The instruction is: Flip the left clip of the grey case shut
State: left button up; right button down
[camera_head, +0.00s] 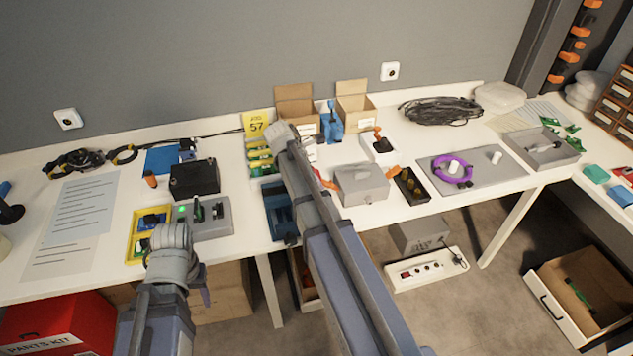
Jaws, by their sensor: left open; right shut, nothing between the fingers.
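The grey case (362,187) stands shut-lidded on the white table, right of my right arm. Its left clip (329,184) is orange and slants up and outward from the case's left side. The orange right clip (388,172) also sticks up and outward on the other side. My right arm rises from the bottom past the case's left side and hides part of the table there; its fingers do not show.
A black tray (411,186) stands close to the case's right. Behind the case are a white box with an orange knob (379,147) and open cartons (357,110). A blue bin (277,212) stands left of my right arm. A grey board (487,176) with a purple ring lies further right.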

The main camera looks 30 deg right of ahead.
aim_at(330, 184)
jog(key=shift+d+r, duration=0.1)
jog(key=shift+r, duration=0.05)
jog(key=shift+d+r+y+p, duration=0.25)
jog(key=shift+r+y+p, duration=0.2)
jog(key=shift+y+p, duration=0.45)
jog(key=shift+s+d+r+t+y+p, duration=0.15)
jog(key=shift+d+r+t+y+p, duration=0.25)
jog(key=shift+p, duration=0.6)
jog(key=shift+s+d+r+t+y+p, duration=0.1)
jog(key=shift+d+r+t+y+p, duration=0.1)
jog(key=shift+d+y+p, duration=0.3)
jog(key=shift+s+d+r+t+y+p, duration=0.1)
jog(key=shift+d+r+y+p, duration=0.1)
jog(key=shift+y, duration=0.5)
jog(key=shift+d+r, duration=0.1)
jog(key=shift+d, duration=0.35)
jog(key=shift+r, duration=0.15)
jog(key=shift+r+p, duration=0.7)
jog(key=shift+p, duration=0.2)
